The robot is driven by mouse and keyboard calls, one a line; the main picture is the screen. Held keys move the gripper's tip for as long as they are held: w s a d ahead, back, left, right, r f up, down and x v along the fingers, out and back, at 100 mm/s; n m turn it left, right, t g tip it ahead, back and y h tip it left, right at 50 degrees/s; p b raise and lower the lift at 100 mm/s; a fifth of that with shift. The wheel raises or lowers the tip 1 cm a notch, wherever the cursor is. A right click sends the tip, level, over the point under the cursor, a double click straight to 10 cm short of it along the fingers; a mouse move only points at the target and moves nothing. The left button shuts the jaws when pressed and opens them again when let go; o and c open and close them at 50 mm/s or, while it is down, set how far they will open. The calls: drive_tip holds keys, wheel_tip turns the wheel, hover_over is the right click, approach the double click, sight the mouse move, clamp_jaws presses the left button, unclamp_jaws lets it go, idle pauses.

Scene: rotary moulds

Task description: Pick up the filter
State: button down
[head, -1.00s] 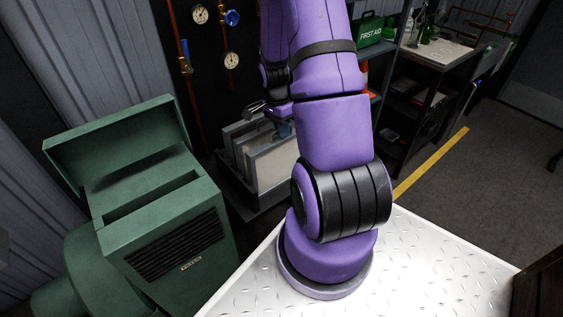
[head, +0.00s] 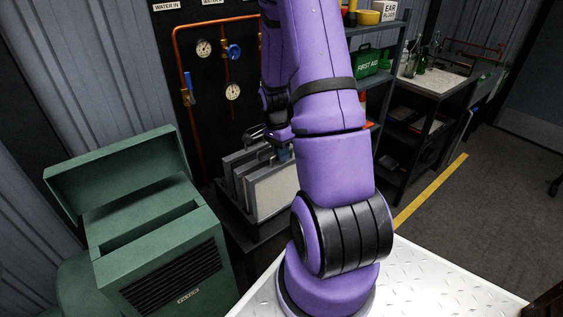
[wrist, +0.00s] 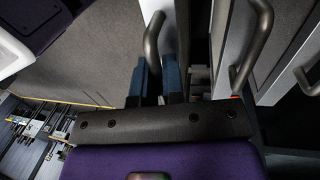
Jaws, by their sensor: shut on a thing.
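Several flat grey filters with bent metal handles stand upright side by side in a dark rack, left of my arm in the head view. The nearest filter (head: 268,194) is partly hidden by my arm. My gripper (head: 283,152) is low over the filters, mostly behind my arm. In the wrist view my gripper (wrist: 160,78) has its blue fingers at the handle of a filter (wrist: 153,40), shut on it. More filter handles (wrist: 255,45) stand to the right. The held filter's lower part is hidden, so I cannot tell whether it is clear of the rack.
A green machine (head: 160,235) with a raised lid and a long slot stands left of the rack. Pipes with gauges (head: 233,92) and valves run on the dark wall panel behind. Shelves with a first aid box (head: 370,62) stand behind right. Open floor (head: 470,215) lies right.

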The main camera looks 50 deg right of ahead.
wheel_tip(320, 180, up, 24)
idle(1.2)
idle(1.0)
